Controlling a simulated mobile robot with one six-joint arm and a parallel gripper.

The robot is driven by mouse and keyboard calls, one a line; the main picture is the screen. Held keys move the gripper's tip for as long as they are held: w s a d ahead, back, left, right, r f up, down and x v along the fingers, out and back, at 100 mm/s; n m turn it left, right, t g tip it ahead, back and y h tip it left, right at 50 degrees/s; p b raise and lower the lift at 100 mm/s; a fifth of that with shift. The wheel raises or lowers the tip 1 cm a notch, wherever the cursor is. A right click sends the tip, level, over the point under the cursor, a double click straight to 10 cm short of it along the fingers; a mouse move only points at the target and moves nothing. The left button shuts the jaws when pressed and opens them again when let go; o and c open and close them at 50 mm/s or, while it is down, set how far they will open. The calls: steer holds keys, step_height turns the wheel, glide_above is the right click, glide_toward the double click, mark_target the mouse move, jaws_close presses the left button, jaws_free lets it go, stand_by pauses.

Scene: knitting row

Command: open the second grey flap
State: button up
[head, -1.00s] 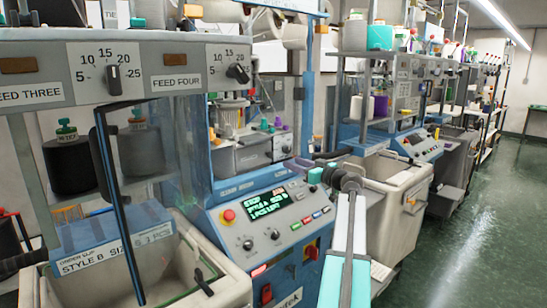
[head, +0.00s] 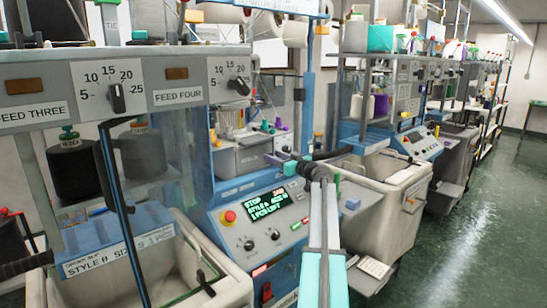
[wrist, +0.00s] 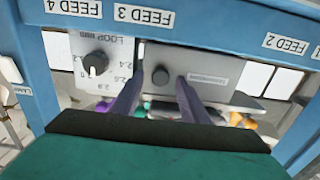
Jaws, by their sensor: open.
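A grey flap (wrist: 215,72) with a round dark knob (wrist: 160,75) and a small label fills the middle of the wrist view, which looks upside down. It looks shut. My gripper (wrist: 158,92) is open, its two purple fingers pointing at the flap with the knob between their tips. I cannot tell whether they touch it. In the head view, my gripper (head: 276,158) is at the right part of the grey housing (head: 238,160) on the middle blue machine. Which flap counts as the second is not clear.
A LOOP dial panel (wrist: 97,62) adjoins the flap. A blue frame (wrist: 225,28) with FEED labels borders it. In the head view, the control panel (head: 268,215) lies below my gripper, and a pale bin (head: 380,205) stands to the right. The green floor at right is clear.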

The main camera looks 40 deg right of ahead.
steer(key=shift+w, duration=0.1)
steer(key=shift+c, duration=0.5)
jaws_close()
steer(key=shift+a, duration=0.2)
steer(key=shift+f+b, duration=0.1)
steer(key=shift+b, duration=0.2)
